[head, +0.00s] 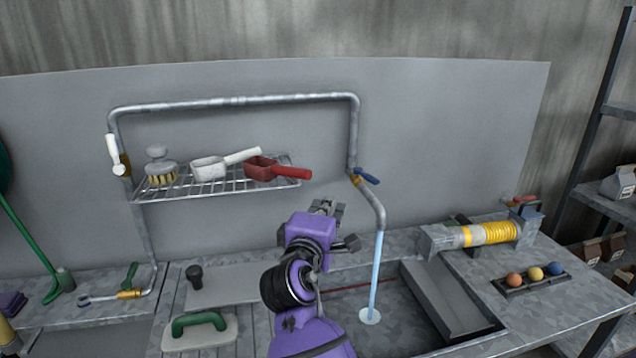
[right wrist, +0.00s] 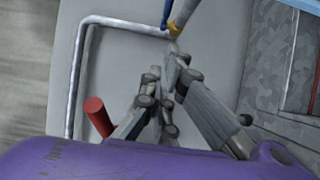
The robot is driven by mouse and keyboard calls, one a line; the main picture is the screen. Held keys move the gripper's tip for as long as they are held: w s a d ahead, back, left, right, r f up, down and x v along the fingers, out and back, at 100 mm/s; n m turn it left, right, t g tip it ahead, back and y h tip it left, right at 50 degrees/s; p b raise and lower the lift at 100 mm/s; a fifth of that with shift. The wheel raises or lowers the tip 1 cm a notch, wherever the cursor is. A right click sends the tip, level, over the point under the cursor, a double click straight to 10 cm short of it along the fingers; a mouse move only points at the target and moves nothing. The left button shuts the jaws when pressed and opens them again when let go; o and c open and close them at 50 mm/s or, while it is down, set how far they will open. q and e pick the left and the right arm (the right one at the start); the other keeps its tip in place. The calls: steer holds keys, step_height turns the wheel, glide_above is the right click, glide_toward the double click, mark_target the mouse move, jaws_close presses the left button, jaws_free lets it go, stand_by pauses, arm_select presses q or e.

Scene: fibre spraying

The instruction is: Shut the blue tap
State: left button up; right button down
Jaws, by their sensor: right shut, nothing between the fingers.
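The blue tap (head: 367,176) is a short blue lever on a brass fitting at the bend of the grey pipe, right of the wire shelf. It also shows near the top of the right wrist view (right wrist: 167,13). A pale blue stream of water (head: 376,275) runs from the pipe's end into the sink. My right gripper (head: 327,206) is shut and empty, left of the tap and a little lower, apart from it in the head view. In the right wrist view its fingers (right wrist: 172,62) point up towards the brass fitting. My left gripper is not in view.
The wire shelf (head: 222,186) holds a brush, a white scoop (head: 212,167) and a red scoop (head: 262,168), whose handle is near my gripper. A white-handled tap (head: 114,155) is on the left pipe.

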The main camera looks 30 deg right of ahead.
mark_target(366, 176)
steer(key=shift+s+r, duration=0.15)
stand_by(0.3)
steer(key=w+d+p, duration=0.1)
steer(key=w+d, duration=0.6)
steer(key=d, duration=0.3)
steer(key=shift+w+d+p, duration=0.25)
steer(key=shift+d+p, duration=0.15)
